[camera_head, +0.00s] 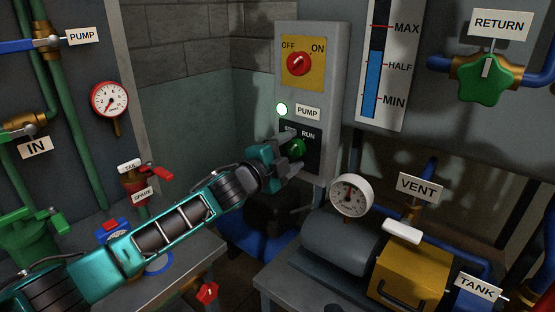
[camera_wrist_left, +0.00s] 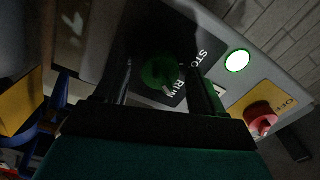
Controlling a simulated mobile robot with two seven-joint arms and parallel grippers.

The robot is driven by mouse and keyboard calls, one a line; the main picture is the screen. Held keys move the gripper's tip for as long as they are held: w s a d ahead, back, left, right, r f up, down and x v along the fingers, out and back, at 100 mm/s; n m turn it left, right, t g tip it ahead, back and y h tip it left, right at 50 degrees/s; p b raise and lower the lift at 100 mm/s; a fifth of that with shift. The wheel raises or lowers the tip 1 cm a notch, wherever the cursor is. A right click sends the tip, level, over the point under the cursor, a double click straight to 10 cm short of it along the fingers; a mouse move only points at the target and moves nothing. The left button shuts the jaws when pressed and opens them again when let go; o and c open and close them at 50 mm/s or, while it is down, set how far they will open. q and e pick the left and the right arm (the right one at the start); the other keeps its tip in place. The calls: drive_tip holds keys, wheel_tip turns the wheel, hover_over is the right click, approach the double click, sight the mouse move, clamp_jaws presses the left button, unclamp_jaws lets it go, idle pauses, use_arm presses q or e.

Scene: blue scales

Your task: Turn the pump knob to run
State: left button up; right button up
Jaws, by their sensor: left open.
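The green pump knob (camera_head: 297,148) sits on a black plate (camera_head: 314,158) low on the grey control box, with the word RUN at its upper right in the head view. My left gripper (camera_head: 294,150) is at the knob, its fingers to either side of it. In the left wrist view the green knob (camera_wrist_left: 160,72) lies between the two open fingers (camera_wrist_left: 165,80); contact cannot be told. STOP and RUN both read there, and the knob's pale mark points toward the RUN side. In the head view the gripper hides the plate's left part. My right gripper is not in view.
Above the knob are a lit white lamp (camera_head: 282,109), a PUMP label (camera_head: 307,113) and a red OFF/ON knob (camera_head: 299,64). A round gauge (camera_head: 351,195) and a grey motor (camera_head: 341,243) stand below right. A red-handled SPARE valve (camera_head: 140,184) is near my left arm.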

use_arm(q)
drive_tip(key=v, duration=1.2)
drive_tip(key=shift+s+a, duration=0.2)
drive_tip(key=shift+s, duration=0.1)
